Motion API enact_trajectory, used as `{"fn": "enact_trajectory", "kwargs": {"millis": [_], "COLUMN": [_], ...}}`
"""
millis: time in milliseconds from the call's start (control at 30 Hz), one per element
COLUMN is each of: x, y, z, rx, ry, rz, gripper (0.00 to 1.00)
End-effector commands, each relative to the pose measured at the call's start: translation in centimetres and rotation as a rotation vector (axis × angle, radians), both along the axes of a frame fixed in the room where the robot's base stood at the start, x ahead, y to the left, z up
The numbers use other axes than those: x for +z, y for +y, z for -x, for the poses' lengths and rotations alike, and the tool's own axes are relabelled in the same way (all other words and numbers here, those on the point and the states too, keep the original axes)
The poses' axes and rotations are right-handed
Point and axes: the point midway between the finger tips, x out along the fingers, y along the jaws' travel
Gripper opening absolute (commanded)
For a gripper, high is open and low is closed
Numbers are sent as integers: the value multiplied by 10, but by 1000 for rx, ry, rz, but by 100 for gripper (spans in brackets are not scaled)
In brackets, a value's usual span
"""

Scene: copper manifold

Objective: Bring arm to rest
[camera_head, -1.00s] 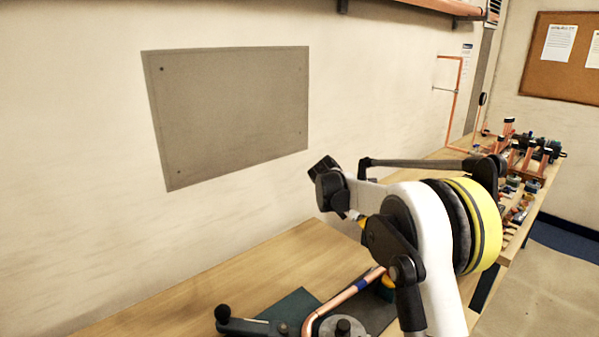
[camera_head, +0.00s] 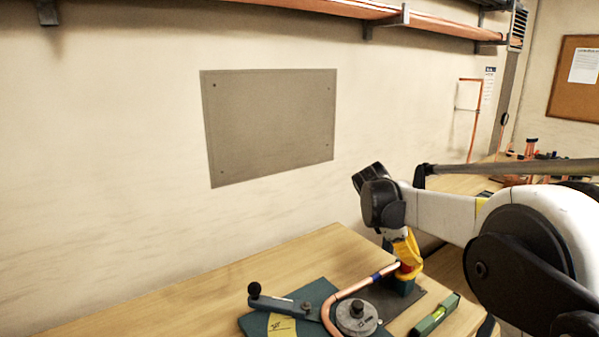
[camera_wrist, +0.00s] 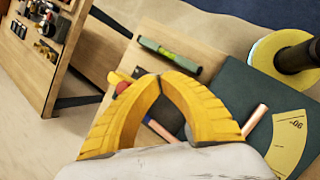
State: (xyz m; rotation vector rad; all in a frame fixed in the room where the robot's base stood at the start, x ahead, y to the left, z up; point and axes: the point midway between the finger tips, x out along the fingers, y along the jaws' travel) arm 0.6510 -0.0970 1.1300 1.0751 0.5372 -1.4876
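My gripper (camera_head: 406,250) hangs at the end of my white arm, over the right part of the bench. In the wrist view its two yellow fingers (camera_wrist: 160,78) come together at the tips, with nothing visible gripped between them. Beyond them lies a bent copper tube (camera_head: 349,296) with a blue band. It sits on a bender with a round grey disc (camera_head: 356,317) and a black-knobbed handle (camera_head: 282,302). The tube's far end reaches a teal block with a red part (camera_head: 405,270), just under my gripper and partly hidden by it.
A green level (camera_head: 435,314) lies right of the bender; it also shows in the wrist view (camera_wrist: 170,54). The wooden bench (camera_head: 250,282) is bare behind and left of the bender. A grey wall panel (camera_head: 270,127) and shelf (camera_head: 330,8) are behind. Copper pipework (camera_head: 530,150) stands far right.

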Motion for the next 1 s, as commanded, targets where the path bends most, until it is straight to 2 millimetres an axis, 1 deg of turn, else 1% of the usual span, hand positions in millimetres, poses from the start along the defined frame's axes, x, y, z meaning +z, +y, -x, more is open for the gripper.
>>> {"fn": "enact_trajectory", "kwargs": {"millis": [167,267,300,367,400,533,600,700,800,833,900,1000], "x": [21,30,32,34,34,25,17,2,-12,-16,-23,-28], "y": [12,22,27,35,40,57,66,78,87,90,93,96], "z": [46,84,100,125,141,192,219,250,273,277,286,292], "rx": [-121,-229,-276,-351,-401,-576,-673,-806,-916,-943,-993,-1032], "ry": [-156,-274,-322,-389,-433,-563,-624,-697,-747,-758,-777,-790], "rz": [-110,-206,-250,-315,-360,-514,-601,-715,-807,-830,-871,-903], "gripper": [0,0,0,0,0,0,0,0,0,0,0,0]}}
